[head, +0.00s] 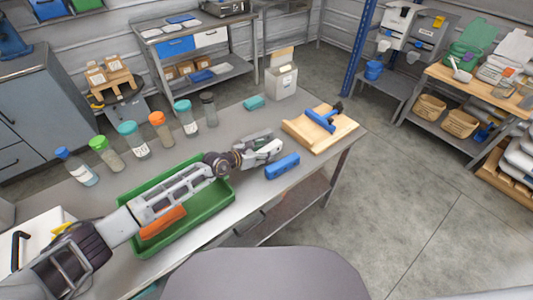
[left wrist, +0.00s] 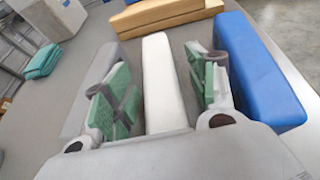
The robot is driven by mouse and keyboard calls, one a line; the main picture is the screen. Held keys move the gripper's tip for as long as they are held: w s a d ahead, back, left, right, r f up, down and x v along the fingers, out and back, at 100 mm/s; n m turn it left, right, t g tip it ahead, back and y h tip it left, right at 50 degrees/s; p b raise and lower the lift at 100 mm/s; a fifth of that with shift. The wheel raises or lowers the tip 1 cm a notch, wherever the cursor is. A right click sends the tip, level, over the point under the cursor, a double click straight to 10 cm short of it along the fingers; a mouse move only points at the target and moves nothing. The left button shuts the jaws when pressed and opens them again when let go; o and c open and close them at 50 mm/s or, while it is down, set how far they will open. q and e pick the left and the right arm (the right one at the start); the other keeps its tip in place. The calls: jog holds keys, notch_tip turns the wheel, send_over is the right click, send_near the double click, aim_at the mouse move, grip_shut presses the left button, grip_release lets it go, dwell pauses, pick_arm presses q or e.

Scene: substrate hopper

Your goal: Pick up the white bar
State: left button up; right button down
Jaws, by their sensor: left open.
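The white bar (left wrist: 163,82) lies on the grey table in the left wrist view, its long side running away from me. My left gripper (left wrist: 162,100) is open, with one green-padded finger on each side of the bar. A gap shows between each pad and the bar. In the head view my left gripper (head: 268,150) is low over the far part of the table, and the white bar is hard to tell apart from its fingers. A blue bar (left wrist: 260,75) lies just right of the right finger; it also shows in the head view (head: 282,166). My right gripper is not in view.
A wooden board (head: 340,130) with a blue-handled tool (head: 320,120) lies beyond the bars. A green tray (head: 215,205) holding an orange bar (head: 163,222) lies under my left arm. Several bottles line the left.

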pick_arm(q)
jog(key=c, duration=1)
jog(key=shift+c, duration=1)
pick_arm(e)
jog(key=shift+w, duration=0.35)
pick_arm(q)
jog(key=shift+r, duration=0.15)
pick_arm(e)
jog(key=shift+r, duration=0.1)
